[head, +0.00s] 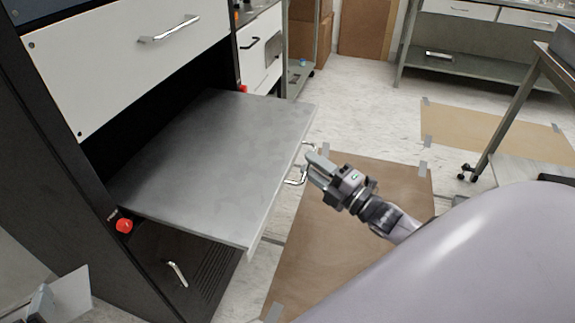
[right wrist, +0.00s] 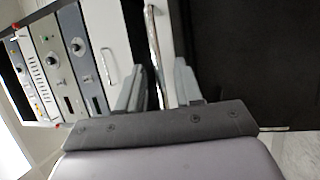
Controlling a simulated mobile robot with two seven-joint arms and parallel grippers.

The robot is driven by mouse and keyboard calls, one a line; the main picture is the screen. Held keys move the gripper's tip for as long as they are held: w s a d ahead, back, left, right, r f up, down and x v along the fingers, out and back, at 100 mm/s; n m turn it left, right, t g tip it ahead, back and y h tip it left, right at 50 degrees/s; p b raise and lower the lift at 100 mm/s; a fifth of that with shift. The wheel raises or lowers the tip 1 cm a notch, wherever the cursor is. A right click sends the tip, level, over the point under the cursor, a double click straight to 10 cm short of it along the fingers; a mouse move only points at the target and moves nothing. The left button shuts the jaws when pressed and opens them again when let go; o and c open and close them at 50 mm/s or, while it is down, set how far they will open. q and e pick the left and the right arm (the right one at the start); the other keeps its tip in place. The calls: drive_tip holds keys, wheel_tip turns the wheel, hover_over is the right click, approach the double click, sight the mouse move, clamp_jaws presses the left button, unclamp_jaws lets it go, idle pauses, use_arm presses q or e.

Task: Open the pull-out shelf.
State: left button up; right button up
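The pull-out shelf (head: 215,150) is a flat grey metal panel, extended well out of the dark cabinet below a white drawer front. Its metal bar handle (head: 297,178) is on the front edge; the handle also shows in the right wrist view (right wrist: 152,40). My right gripper (head: 316,163) is at the handle.
A white drawer (head: 130,55) with a handle is above the shelf. A red button (head: 124,225) is on the cabinet's front post. Brown floor sheets (head: 350,220) lie in front. A wheeled table (head: 510,110) stands at right; open floor lies between.

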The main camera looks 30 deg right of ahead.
idle(0.3)
drive_tip(key=v, duration=1.2)
use_arm(q)
drive_tip(key=shift+r, duration=0.1)
idle(0.3)
